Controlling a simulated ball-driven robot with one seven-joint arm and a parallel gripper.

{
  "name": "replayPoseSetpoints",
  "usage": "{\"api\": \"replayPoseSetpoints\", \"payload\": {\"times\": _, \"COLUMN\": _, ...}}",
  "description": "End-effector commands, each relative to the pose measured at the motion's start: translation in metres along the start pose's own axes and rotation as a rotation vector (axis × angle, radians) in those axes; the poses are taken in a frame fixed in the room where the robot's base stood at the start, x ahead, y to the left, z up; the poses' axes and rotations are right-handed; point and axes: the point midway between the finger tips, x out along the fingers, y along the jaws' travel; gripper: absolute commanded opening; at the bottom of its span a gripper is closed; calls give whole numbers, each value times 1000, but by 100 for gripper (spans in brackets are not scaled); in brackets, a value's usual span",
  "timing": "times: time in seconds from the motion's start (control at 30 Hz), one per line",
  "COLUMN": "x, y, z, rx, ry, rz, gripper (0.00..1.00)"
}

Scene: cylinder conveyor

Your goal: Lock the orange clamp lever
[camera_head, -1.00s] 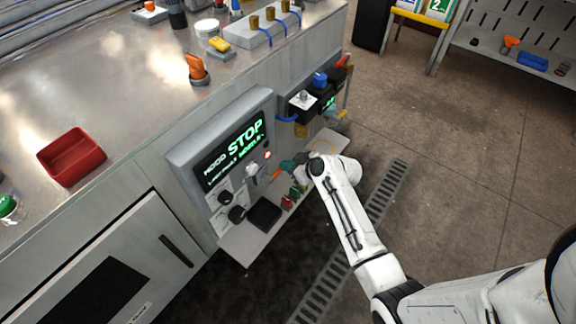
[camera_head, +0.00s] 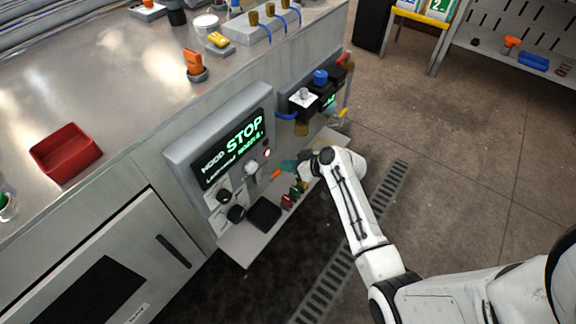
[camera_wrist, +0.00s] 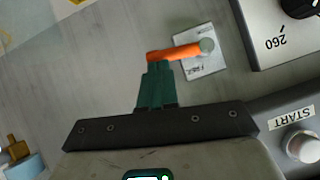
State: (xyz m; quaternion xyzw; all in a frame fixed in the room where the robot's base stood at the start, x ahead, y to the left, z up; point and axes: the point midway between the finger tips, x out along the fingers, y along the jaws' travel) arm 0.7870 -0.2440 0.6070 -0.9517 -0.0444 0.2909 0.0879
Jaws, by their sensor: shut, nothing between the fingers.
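In the head view the lever (camera_head: 281,172) is a small orange bar below the display panel. My gripper (camera_wrist: 156,68) has dark green fingers that are shut, with nothing held. Its fingertips are at the lever's free end, and in the wrist view they overlap it; I cannot tell if they touch. In the head view my gripper (camera_head: 290,167) is just right of the lever.
The STOP display panel (camera_head: 220,145) is left of my gripper, with dark knobs below. A START button (camera_wrist: 301,145) and a dial marked 260 (camera_wrist: 272,43) are at the right in the wrist view. A shelf (camera_head: 240,248) with a black tray (camera_head: 264,213) lies below. Open floor is at right.

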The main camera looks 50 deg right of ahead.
Motion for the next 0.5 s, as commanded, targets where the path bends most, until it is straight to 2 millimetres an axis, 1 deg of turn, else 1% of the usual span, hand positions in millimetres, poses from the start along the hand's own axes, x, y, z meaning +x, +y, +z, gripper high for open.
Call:
{"api": "replayPoseSetpoints", "payload": {"times": 0.2, "x": 8, "y": 8, "z": 11, "rx": 146, "ry": 3, "rz": -96, "gripper": 0}}
{"api": "replayPoseSetpoints", "payload": {"times": 0.5, "x": 18, "y": 11, "z": 26, "rx": 385, "ry": 3, "rz": -257, "gripper": 0}}
